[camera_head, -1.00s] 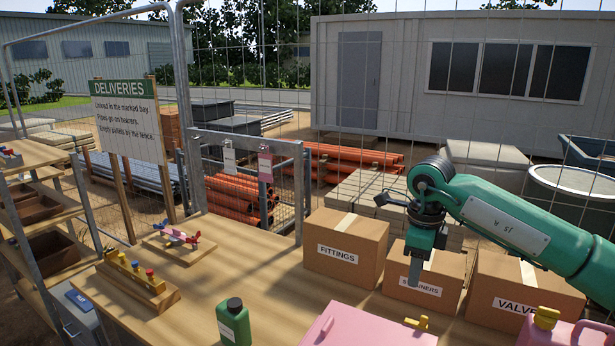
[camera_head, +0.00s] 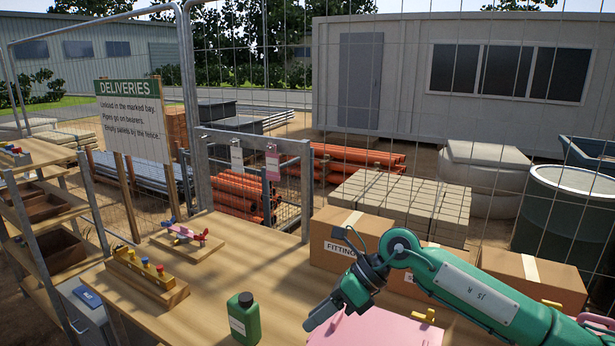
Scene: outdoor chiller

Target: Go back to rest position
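My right gripper (camera_head: 318,315) is at the end of my green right arm (camera_head: 480,294), which comes in from the right. Its fingers point down and left, above the wooden bench (camera_head: 215,270), between the green bottle (camera_head: 243,318) and the pink container (camera_head: 375,330). I see nothing held in it. The angle does not show whether its fingers are apart. The gripper and arm hide part of the FITTINGS box (camera_head: 330,232) and most of the box fronts to its right. My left gripper is out of view.
A wooden block with coloured pegs (camera_head: 147,276) and a board with red and pink parts (camera_head: 186,237) stand on the bench's left. Mesh fencing (camera_head: 250,70) stands behind the bench. A shelf unit (camera_head: 45,205) stands at the left. The bench's middle is clear.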

